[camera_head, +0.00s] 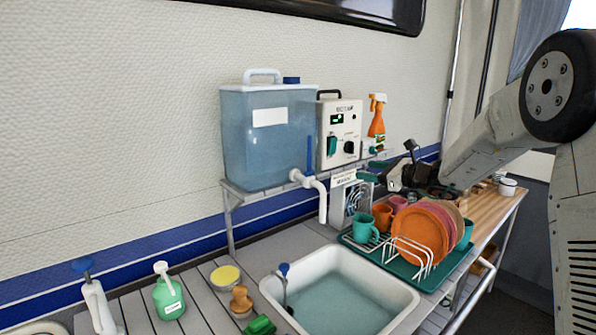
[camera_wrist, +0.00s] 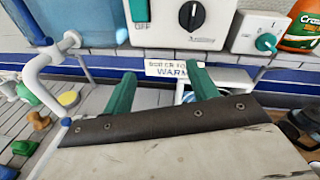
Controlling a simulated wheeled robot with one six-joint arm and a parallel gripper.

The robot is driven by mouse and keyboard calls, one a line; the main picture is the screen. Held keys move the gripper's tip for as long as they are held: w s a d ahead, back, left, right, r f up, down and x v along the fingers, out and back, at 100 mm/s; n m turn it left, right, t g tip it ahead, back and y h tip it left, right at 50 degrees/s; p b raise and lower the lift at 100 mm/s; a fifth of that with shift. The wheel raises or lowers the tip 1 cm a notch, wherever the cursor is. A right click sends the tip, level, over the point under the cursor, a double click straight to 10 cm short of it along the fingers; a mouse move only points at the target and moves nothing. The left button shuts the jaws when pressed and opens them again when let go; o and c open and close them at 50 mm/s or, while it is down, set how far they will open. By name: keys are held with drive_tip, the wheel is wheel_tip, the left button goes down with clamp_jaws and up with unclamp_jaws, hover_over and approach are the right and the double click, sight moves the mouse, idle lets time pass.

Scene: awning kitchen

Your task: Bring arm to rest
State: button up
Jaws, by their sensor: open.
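My arm (camera_head: 500,135) reaches in from the right in the head view, over the wooden counter and the dish rack. My gripper (camera_head: 369,165) is at its end, above the rack and in front of the wall shelf. In the wrist view my gripper (camera_wrist: 163,84) shows two green fingers spread apart with nothing between them. It points towards a small white heater box with a "WARM" label (camera_wrist: 172,69), which also stands below the control box in the head view (camera_head: 350,203).
A dish rack (camera_head: 408,270) with orange plates and mugs stands below my gripper. The sink (camera_head: 345,295) is left of it. A blue water tank (camera_head: 268,135), a control box (camera_head: 339,135) and an orange spray bottle (camera_head: 377,122) stand on the shelf. A white spout (camera_head: 315,187) juts forward.

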drive_tip(key=s+a+f+n+g+h, duration=0.1)
drive_tip(key=s+a+n+g, duration=0.15)
drive_tip(key=s+n, duration=0.45)
drive_tip(key=s+a+f+n+g+h, duration=0.1)
drive_tip(key=s+a+n+g, duration=0.2)
drive_tip(key=s, duration=0.8)
drive_tip(key=s+a+f+n+g+h, duration=0.1)
drive_tip(key=s+n+g, duration=0.4)
drive_tip(key=s, duration=0.4)
drive_tip(key=s+d+n+h, duration=0.3)
drive_tip(key=s+n+h, duration=0.1)
drive_tip(key=s, duration=0.9)
drive_tip(key=s+d+n+h, duration=0.4)
drive_tip(key=s+n, duration=0.1)
drive_tip(key=s, duration=0.8)
drive_tip(key=shift+r+n+h, duration=0.25)
drive_tip(key=shift+n+h, duration=0.05)
drive_tip(key=shift+n, duration=0.1)
drive_tip(key=shift+s, duration=0.1)
